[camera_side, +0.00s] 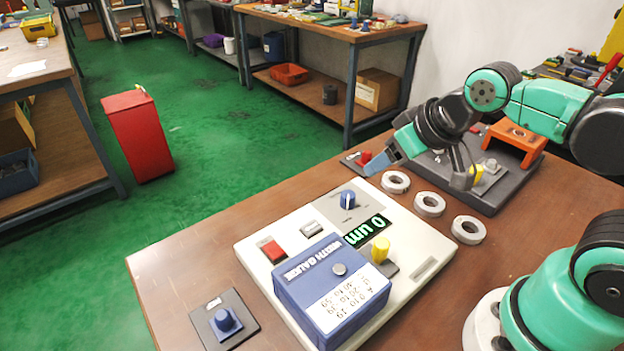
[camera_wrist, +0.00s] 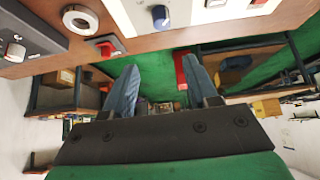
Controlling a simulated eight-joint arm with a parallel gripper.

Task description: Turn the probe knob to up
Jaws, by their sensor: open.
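A blue knob (camera_side: 347,199) with a white pointer line stands on a grey plate at the far edge of the cream gauge housing (camera_side: 262,230). It also shows at the top of the wrist view (camera_wrist: 160,15). Its label and exact pointer setting are too small to read. My gripper (camera_side: 378,167) is above the bench, to the right of and higher than this knob, apart from it. In the wrist view its two blue-grey fingers (camera_wrist: 158,74) are spread with nothing between them.
A blue gauge box (camera_side: 318,268), green display (camera_side: 367,230), yellow knob (camera_side: 381,249) and red switch (camera_side: 272,250) sit on the housing. Another blue knob (camera_side: 225,320) is on a dark plate. Three grey rings (camera_side: 430,204) lie near a dark fixture with an orange bridge (camera_side: 516,140).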

